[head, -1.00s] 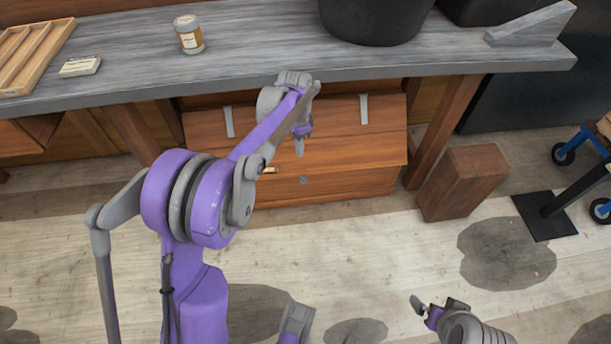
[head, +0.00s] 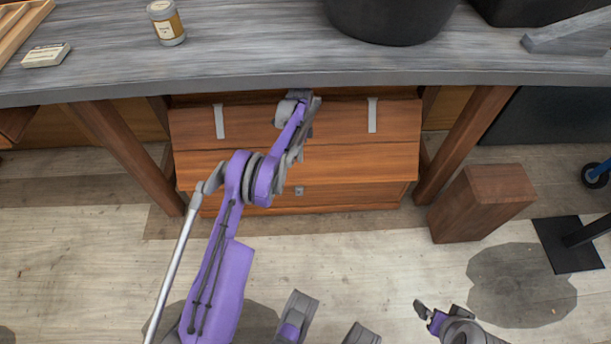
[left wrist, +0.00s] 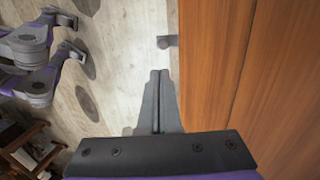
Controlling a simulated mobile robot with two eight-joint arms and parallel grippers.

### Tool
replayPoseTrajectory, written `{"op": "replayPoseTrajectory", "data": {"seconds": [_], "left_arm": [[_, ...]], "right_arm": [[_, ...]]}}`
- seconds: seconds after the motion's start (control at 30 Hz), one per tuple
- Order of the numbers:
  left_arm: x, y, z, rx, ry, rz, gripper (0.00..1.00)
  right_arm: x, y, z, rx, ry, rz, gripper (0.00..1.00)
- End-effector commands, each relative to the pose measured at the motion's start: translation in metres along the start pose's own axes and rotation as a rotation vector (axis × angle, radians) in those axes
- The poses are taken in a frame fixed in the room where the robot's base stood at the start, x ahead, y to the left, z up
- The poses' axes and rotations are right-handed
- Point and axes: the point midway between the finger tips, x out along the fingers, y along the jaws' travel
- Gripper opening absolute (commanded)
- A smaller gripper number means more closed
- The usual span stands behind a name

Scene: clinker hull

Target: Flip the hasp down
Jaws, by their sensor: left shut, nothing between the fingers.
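A wooden chest (head: 345,160) with its lid down stands under the bench. A small grey metal fitting (head: 298,190) sits on its front, near the middle; I cannot tell whether it is the hasp or its staple. In the left wrist view a small grey piece (left wrist: 167,41) juts from the chest's edge, beyond my fingertips. My left gripper (left wrist: 160,73) is shut and empty, beside the chest's wooden face and apart from the grey piece. My right gripper (head: 428,312) is low, away from the chest.
The grey bench top (head: 250,70) overhangs the chest, with bench legs (head: 465,145) on both sides. A wooden block (head: 480,203) stands on the floor to the right. A jar (head: 166,22) and a black tub (head: 390,18) stand on the bench. Floor before the chest is clear.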

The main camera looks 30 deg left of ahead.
Motion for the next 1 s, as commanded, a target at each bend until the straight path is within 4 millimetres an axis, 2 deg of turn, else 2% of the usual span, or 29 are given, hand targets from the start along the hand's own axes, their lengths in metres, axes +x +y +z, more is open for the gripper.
{"op": "replayPoseTrajectory", "data": {"seconds": [0.33,0.47,0.57,1.0], "left_arm": [[0.001,0.0,0.0,0.0,0.0,0.0,0.0],[0.009,-0.001,0.0,0.0,0.0,0.0,0.0],[0.024,-0.001,0.0,0.0,0.0,0.0,0.0],[0.114,-0.001,0.0,0.0,0.0,0.0,0.0]], "right_arm": [[0.0,0.0,0.0,0.0,0.0,0.0,1.0],[0.002,0.0,0.001,0.0,-0.001,0.0,1.0],[0.004,0.0,0.001,0.0,-0.002,0.0,1.0],[0.019,0.0,0.006,0.0,-0.007,0.0,1.0]]}}
